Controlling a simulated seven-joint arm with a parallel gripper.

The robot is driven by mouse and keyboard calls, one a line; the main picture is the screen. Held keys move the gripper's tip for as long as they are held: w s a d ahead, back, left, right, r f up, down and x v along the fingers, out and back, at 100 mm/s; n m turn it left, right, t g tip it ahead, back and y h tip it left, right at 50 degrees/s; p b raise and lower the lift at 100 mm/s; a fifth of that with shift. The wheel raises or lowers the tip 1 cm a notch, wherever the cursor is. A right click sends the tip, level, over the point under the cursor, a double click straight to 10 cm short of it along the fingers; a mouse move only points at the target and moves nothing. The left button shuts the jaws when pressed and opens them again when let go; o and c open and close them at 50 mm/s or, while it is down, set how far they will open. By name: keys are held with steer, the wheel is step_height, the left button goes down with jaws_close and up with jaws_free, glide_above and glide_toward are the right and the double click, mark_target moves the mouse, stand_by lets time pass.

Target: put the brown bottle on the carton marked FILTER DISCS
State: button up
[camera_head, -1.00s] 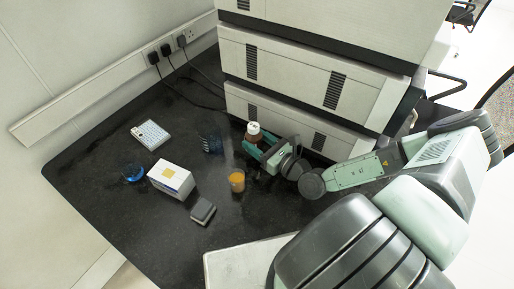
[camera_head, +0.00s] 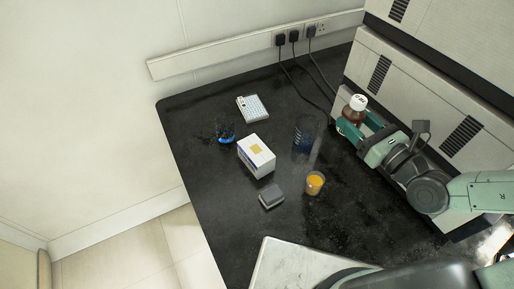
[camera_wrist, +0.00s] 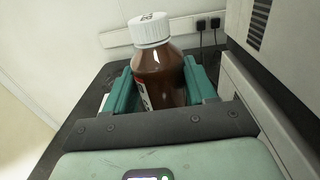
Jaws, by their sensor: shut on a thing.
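The brown bottle (camera_head: 353,112) with a white cap is in my gripper (camera_head: 357,130), in front of the stacked instruments at the right. In the wrist view the bottle (camera_wrist: 160,78) stands nearly upright between the two green fingers of my gripper (camera_wrist: 160,90), which are shut on it. A white and blue carton (camera_head: 256,157) with a yellow patch on top sits on the black bench, left of my gripper and apart from it. Its top looks bare. Its lettering is too small to read.
A blue-tinted glass beaker (camera_head: 305,133) stands between the carton and my gripper. An orange-filled beaker (camera_head: 314,184) and a small grey box (camera_head: 271,196) are in front. A white tray (camera_head: 253,109) and a blue-liquid glass (camera_head: 225,132) lie behind the carton. Stacked instruments (camera_head: 420,95) wall the right.

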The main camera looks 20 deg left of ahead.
steer(key=shift+s+a+r+n+g+y, duration=0.2)
steer(key=shift+s+a+r, duration=0.1)
steer(key=shift+r, duration=0.25)
steer(key=shift+s+a+r+n+g+y, duration=0.2)
steer(key=shift+a+r, duration=0.1)
steer(key=shift+r, duration=0.25)
steer(key=a+r+n+g+y, duration=0.15)
steer(key=a+r, duration=0.45)
steer(key=a, duration=0.6)
steer(key=m+t+h, duration=0.3)
glide_above(258, 153)
step_height(258, 153, down, 9)
step_height(258, 153, down, 10)
steer(key=shift+f, duration=0.2)
steer(key=shift+f, duration=0.1)
steer(key=o, duration=1.2)
steer(key=shift+c, duration=0.2)
